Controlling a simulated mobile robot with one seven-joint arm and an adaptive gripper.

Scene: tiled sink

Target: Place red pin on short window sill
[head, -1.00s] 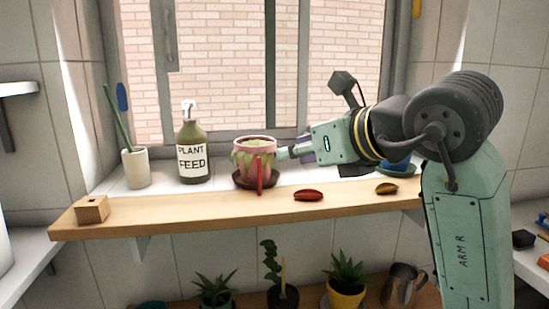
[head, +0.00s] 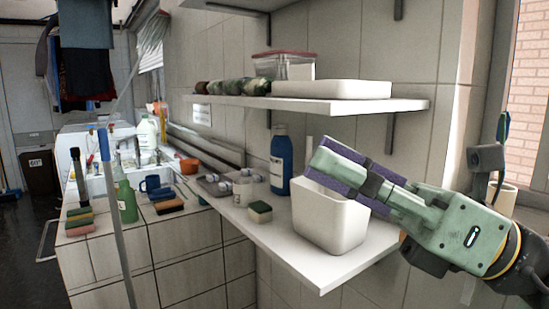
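No red pin shows in the head view now. My gripper (head: 345,180) is at the right of centre, over a white open bin (head: 328,222), and points left. Its fingers are green with purple pads. I see them side-on, so I cannot tell whether there is a gap or anything between them. A window (head: 528,110) shows at the right edge with brick behind it. The sill below it is mostly hidden by my arm or out of view.
The bin stands on a white lower shelf (head: 318,281) with a blue bottle (head: 281,160) and a sponge (head: 260,211). An upper shelf (head: 410,105) is above my gripper. A pale cup (head: 503,198) is behind my arm. A pole (head: 116,225) stands at the left.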

